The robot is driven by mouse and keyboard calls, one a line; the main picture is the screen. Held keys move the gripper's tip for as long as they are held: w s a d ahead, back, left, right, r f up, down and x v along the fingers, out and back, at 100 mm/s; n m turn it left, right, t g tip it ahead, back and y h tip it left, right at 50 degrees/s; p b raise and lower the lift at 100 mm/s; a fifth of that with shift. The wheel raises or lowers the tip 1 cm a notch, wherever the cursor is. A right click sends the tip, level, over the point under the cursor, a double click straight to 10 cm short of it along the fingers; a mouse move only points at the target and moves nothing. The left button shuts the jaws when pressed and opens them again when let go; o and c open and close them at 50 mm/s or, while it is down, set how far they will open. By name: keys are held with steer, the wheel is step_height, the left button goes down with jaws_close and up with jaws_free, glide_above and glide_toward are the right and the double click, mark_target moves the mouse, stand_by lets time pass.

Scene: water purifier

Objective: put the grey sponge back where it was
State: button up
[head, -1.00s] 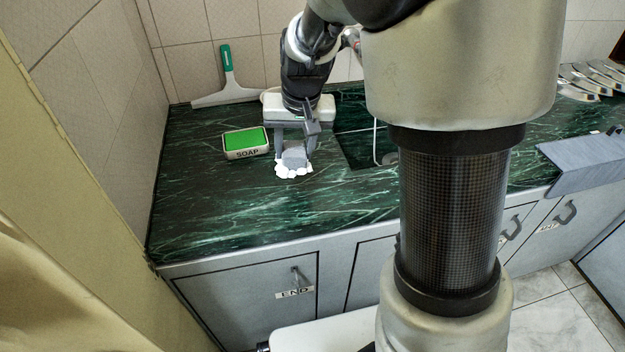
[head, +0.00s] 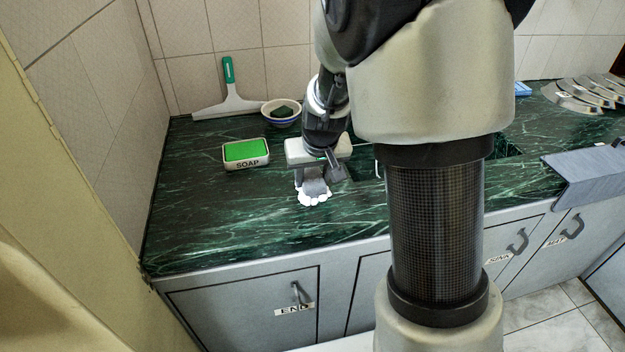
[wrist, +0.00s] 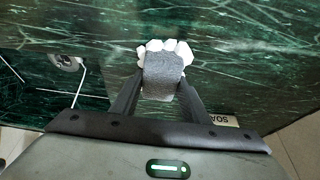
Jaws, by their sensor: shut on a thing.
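The grey sponge (head: 313,187) is held between the two fingers of my gripper (head: 312,180), above or on the green marble counter (head: 215,215). I cannot tell whether it touches the counter. White lumps like foam (head: 314,201) cling to its lower side. In the wrist view the sponge (wrist: 163,68) sits between the fingertips of my gripper (wrist: 160,82), with the white lumps (wrist: 165,46) along its far edge.
A soap dish (head: 246,163) with a green top lies to the left. Behind stand a bowl (head: 281,121) holding a dark green piece and a squeegee (head: 230,103). The sink is largely hidden by my arm. Pale curved items (head: 570,98) lie at far right. The front-left counter is clear.

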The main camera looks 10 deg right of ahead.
steer(key=o, duration=1)
steer(key=shift+c, duration=0.2)
steer(key=shift+s+r, duration=0.1)
steer(key=shift+r, duration=0.4)
steer(key=p+v, duration=0.4)
steer(key=v, duration=0.7)
steer(key=s+r, duration=0.5)
steer(key=s, duration=0.5)
steer(key=s+r+t, duration=0.1)
steer(key=s+r, duration=0.4)
steer(key=s, duration=0.5)
steer(key=shift+s, duration=0.3)
